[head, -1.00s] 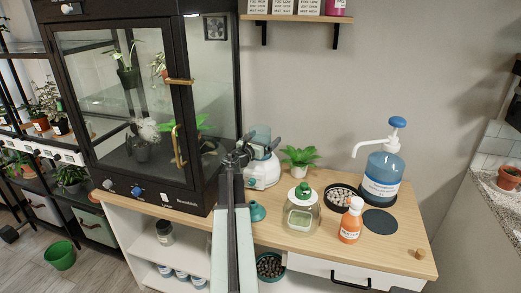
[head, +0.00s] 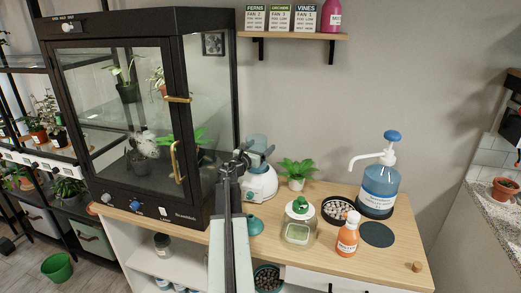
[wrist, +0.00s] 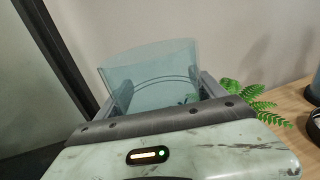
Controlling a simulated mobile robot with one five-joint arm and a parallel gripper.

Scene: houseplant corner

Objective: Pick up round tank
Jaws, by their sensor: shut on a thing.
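The round tank is a clear, bluish, open-looking vessel; in the head view (head: 258,143) it shows beyond my gripper (head: 241,160), just above a white base (head: 262,186). I cannot tell whether the tank still touches that base. In the wrist view the tank (wrist: 155,75) sits between the two dark fingers of my gripper (wrist: 163,98), which are shut on it. Its lower part is hidden behind my gripper.
A black glass cabinet (head: 210,110) stands close on the left. A small fern (head: 298,170), a green-knobbed jar (head: 299,225), an orange bottle (head: 347,236) and a blue pump bottle (head: 379,186) stand to the right. A shelf (head: 295,35) hangs above.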

